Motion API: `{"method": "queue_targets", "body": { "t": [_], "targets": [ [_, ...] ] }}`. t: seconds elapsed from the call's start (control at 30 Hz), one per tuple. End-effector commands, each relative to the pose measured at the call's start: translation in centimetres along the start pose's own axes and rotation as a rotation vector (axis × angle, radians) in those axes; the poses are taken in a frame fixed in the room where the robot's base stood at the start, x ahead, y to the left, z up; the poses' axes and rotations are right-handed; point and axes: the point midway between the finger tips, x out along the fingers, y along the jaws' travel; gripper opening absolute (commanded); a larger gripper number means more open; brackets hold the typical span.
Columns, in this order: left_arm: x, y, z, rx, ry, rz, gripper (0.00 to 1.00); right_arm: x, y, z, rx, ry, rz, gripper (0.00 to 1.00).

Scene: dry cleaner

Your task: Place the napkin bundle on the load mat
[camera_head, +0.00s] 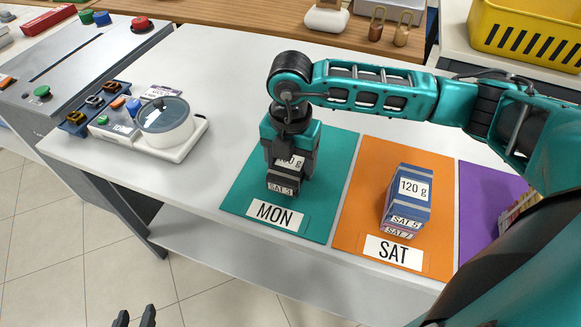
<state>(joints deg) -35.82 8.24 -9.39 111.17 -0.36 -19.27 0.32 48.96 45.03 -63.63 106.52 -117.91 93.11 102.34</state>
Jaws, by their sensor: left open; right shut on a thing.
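My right gripper (289,160) points down over the teal mat (236,197) labelled MON. It is shut on a dark bundle (281,189) whose front tag reads SAT 3; a weight label above it is partly hidden by the fingers. I cannot tell whether this bundle touches the mat. On the orange mat (356,223) labelled SAT, a blue bundle (407,208) tagged 120 g and SAT 5 sits on a pinkish bundle (398,234) tagged SAT 7. My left gripper (135,319) is open and empty at the bottom edge, its fingertips over the floor.
A purple mat (481,192) lies at right, partly behind my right arm, with a striped item (507,215) on it. A yellow crate (529,31) stands at back right. The table's back middle is clear.

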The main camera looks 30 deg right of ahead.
Motion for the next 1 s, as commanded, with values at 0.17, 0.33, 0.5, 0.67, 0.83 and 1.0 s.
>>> {"method": "queue_targets", "body": {
  "t": [0.17,0.33,0.5,0.67,0.83,1.0],
  "targets": [
    [0.1,0.0,0.1,0.000,0.001,0.000,0.43,2.0,0.0,0.0,0.000,0.000,-0.001,0.38],
    [0.1,0.0,0.1,0.000,0.001,0.000,0.43,2.0,0.0,0.0,-0.001,0.000,0.000,0.38],
    [0.3,0.0,0.4,-0.001,0.001,-0.001,0.43,2.5,0.0,0.0,0.000,0.000,0.000,0.38],
    [0.2,0.0,0.3,-0.001,0.001,-0.001,0.43,2.3,0.0,0.0,0.000,0.000,0.000,0.85],
    [0.2,0.0,0.2,-0.001,0.001,-0.001,0.43,2.3,0.0,0.0,0.000,0.000,0.000,0.96],
    [0.2,0.0,0.2,-0.002,0.001,-0.001,0.43,2.2,0.0,0.0,0.000,0.000,0.000,0.96]
  ]
}}
